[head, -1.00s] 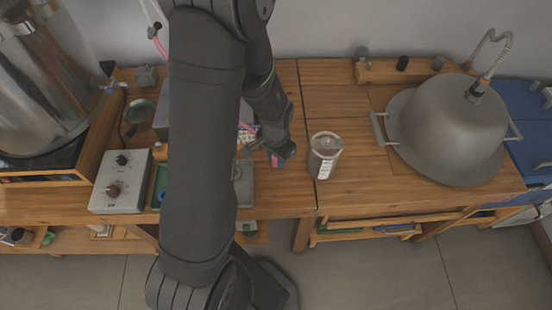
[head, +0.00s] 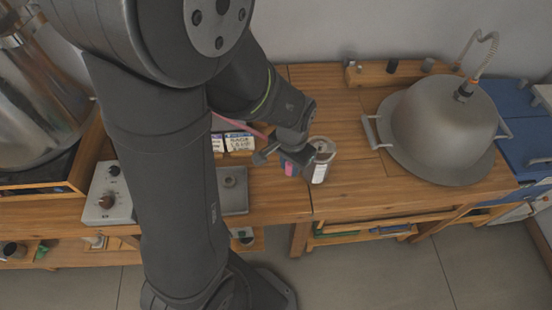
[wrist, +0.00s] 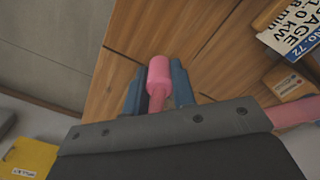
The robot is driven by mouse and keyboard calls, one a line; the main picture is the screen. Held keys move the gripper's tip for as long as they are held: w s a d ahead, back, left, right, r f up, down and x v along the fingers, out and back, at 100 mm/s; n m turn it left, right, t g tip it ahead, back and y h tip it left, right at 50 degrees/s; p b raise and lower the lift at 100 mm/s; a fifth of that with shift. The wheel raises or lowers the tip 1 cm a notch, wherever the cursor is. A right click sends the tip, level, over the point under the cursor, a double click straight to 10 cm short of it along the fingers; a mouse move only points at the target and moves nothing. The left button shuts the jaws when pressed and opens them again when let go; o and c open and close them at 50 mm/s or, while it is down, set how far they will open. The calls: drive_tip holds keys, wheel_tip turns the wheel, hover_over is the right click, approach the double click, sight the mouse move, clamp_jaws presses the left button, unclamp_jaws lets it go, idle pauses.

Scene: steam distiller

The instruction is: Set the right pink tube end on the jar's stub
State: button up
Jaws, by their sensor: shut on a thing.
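My gripper (head: 289,167) is shut on the pink tube end (wrist: 159,75), which sticks out between the two blue fingertips in the wrist view. The pink tube (head: 240,124) runs back to the left, and it also shows at the right of the wrist view (wrist: 296,112). The glass jar (head: 320,173) with a white label stands on the wooden bench, just right of my gripper in the head view. My wrist partly covers its left side. I cannot make out the jar's stub, and the jar is not visible in the wrist view.
A large grey metal dome (head: 445,125) with a hose on top stands at the right. A grey control box (head: 108,200) and a steel vessel (head: 35,110) are at the left. Labelled cards (head: 233,143) lie behind my gripper. Bench space in front of the jar is clear.

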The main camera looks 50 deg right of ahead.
sight(321, 143)
drive_tip(key=s+d+r, duration=0.1)
drive_tip(key=d+r, duration=0.2)
drive_tip(key=s+d+r, duration=0.1)
drive_tip(key=d+r, duration=0.2)
drive_tip(key=r, duration=0.1)
drive_tip(key=s+d+r, duration=0.1)
drive_tip(key=d+r, duration=0.2)
drive_tip(key=r, duration=0.1)
drive_tip(key=shift+s+r, duration=0.1)
drive_tip(key=shift+r, duration=0.15)
drive_tip(key=shift+f, duration=1.95)
drive_tip(key=shift+f, duration=0.3)
drive_tip(key=shift+f, duration=0.55)
drive_tip(key=shift+f, duration=0.1)
drive_tip(key=shift+f, duration=0.3)
drive_tip(key=o, duration=1.1)
drive_tip(key=shift+c, duration=0.2)
